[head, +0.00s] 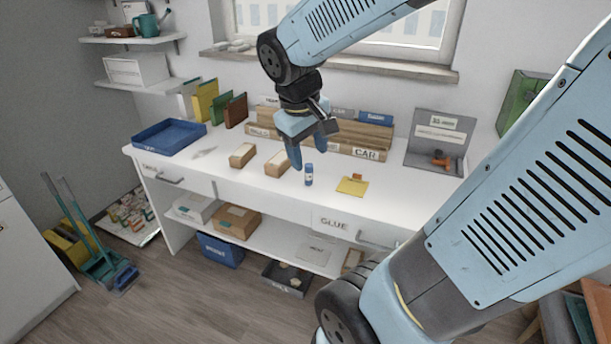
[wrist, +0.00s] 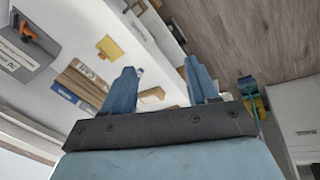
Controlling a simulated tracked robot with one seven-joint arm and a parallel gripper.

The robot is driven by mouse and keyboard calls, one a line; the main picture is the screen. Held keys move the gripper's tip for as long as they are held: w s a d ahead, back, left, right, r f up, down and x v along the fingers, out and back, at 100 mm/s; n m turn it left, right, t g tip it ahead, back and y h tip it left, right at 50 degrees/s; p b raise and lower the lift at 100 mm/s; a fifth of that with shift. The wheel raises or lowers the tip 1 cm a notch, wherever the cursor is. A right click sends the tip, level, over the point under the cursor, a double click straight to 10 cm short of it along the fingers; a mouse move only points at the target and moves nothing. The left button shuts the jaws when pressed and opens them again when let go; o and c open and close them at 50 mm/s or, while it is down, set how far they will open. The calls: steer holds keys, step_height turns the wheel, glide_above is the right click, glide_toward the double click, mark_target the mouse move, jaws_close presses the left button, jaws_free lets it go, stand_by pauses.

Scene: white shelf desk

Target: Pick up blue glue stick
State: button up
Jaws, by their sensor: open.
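The blue glue stick (head: 308,174) stands upright on the white desk (head: 225,178). It is a small blue cylinder with a white label band, between a brown box and a yellow note. My gripper (head: 309,158) is open and empty, pointing down above and close to the glue stick in the head view. In the wrist view my two blue fingers (wrist: 160,66) are spread wide. A small part of the glue stick (wrist: 140,71) shows beside the left finger there; the finger hides most of it. I cannot tell the exact height gap.
Two brown boxes (head: 243,155) (head: 278,163) lie left of the glue stick; the yellow note (head: 352,186) lies right. A stack of long boxes (head: 345,145) stands behind it. A blue tray (head: 168,138) is at the far left, a grey panel (head: 437,140) at the right. The desk front is clear.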

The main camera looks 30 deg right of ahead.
steer(key=w+d+f+n+g+h, duration=0.3)
steer(key=w+d+f+h, duration=0.1)
steer(key=w+f, duration=0.15)
steer(key=n+t+h, duration=0.8)
steer(key=n+h, duration=0.2)
steer(key=n, duration=0.7)
glide_toward(306, 172)
steer(key=x, duration=1.1)
steer(key=shift+d+f, duration=0.1)
steer(key=shift+d, duration=0.15)
steer(key=shift+c, duration=0.2)
steer(key=c, duration=1)
